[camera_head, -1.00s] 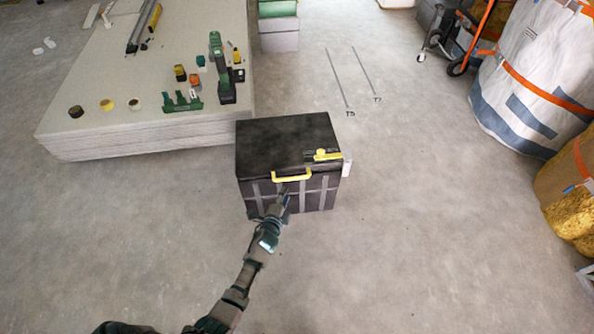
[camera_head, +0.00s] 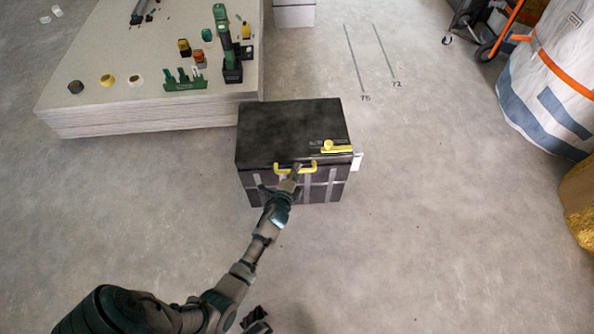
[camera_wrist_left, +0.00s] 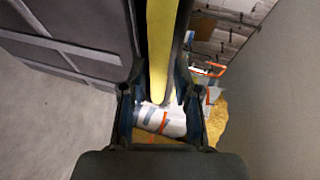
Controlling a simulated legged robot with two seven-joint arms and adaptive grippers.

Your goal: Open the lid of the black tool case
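The black tool case (camera_head: 292,125) stands on the floor with its lid down. A yellow handle (camera_head: 281,170) is on its upper front edge. A yellow piece (camera_head: 337,149) lies at the lid's front right. My left gripper (camera_head: 293,174) is at the handle, in front of the case. In the left wrist view, the yellow handle (camera_wrist_left: 160,60) runs between the two spread fingers (camera_wrist_left: 160,108), with gaps on both sides. The case front (camera_wrist_left: 70,35) fills the upper left there. A dark part at the bottom edge (camera_head: 256,320) looks like my right gripper, mostly out of frame.
A stack of pale panels (camera_head: 150,120) with tools on top stands behind and left of the case. A large white bag (camera_head: 545,85) and a yellow-filled bag (camera_head: 580,205) stand at the right. The floor right and front of the case is clear.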

